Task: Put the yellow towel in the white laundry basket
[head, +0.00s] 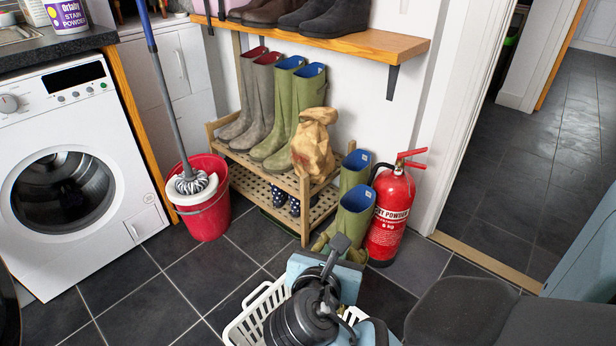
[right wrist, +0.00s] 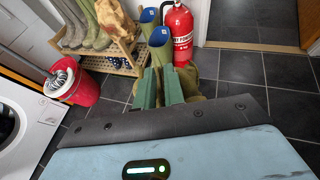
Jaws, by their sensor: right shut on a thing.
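My right gripper (head: 338,248) is low by the floor, just beyond the white laundry basket (head: 245,325). The basket is partly hidden under my arm. In the right wrist view the green fingers (right wrist: 160,88) are close together, shut on a dull yellow-olive, cloth-like thing (right wrist: 192,76) that spreads out on both sides. It looks like the yellow towel in shade, but much of it is hidden. A bit of it seems to show left of the gripper in the head view (head: 322,241). My left gripper is not in view.
Green wellies (head: 355,215) and a red fire extinguisher (head: 391,210) stand right beyond the gripper. A wooden rack (head: 270,180) holds boots and a crumpled tan bag (head: 314,145). A red mop bucket (head: 207,215) stands left. Tiled floor is clear left of the basket.

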